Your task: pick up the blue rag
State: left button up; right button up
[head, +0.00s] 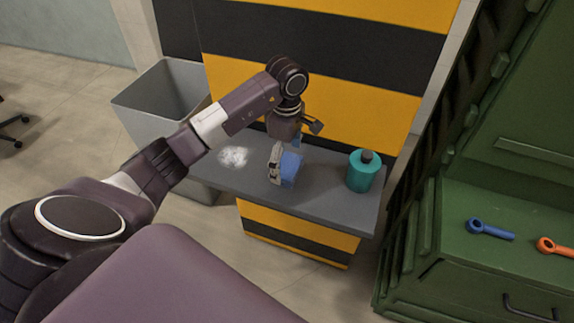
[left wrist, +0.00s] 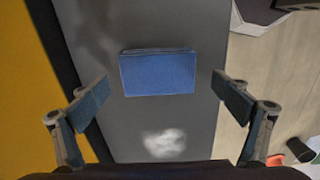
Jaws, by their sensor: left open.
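The blue rag (head: 291,169) is a folded block on the grey shelf (head: 330,200). In the left wrist view the rag (left wrist: 158,73) lies a little above the middle, between the lines of the two fingers and apart from both. My left gripper (head: 288,151) is over the shelf at the rag, pointing down. Its near finger partly covers the rag's left side in the head view. In the left wrist view the gripper (left wrist: 160,98) is open with its fingers wide apart and nothing between the pads. My right gripper is not in view.
A teal bottle (head: 363,171) stands on the shelf right of the rag. A white smudge (head: 234,157) marks the shelf left of it. A yellow and black striped panel (head: 340,95) rises behind. A grey bin (head: 165,95) and a green cabinet (head: 455,215) flank the shelf.

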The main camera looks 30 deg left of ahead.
aim_at(287, 164)
pick_arm(q)
jog(key=shift+w+f, duration=0.1)
jog(key=shift+f, duration=0.65)
jog(key=shift+w+f, duration=0.1)
jog(key=shift+f, duration=0.35)
jog(key=c, duration=1)
jog(key=shift+c, duration=0.8)
jog(key=shift+r, duration=0.55)
notch_tip(287, 164, up, 8)
jog(key=shift+f+b, duration=0.15)
jog(key=shift+b, duration=0.9)
notch_tip(287, 164, up, 11)
jog(key=p, duration=0.1)
jog(key=shift+p, duration=0.3)
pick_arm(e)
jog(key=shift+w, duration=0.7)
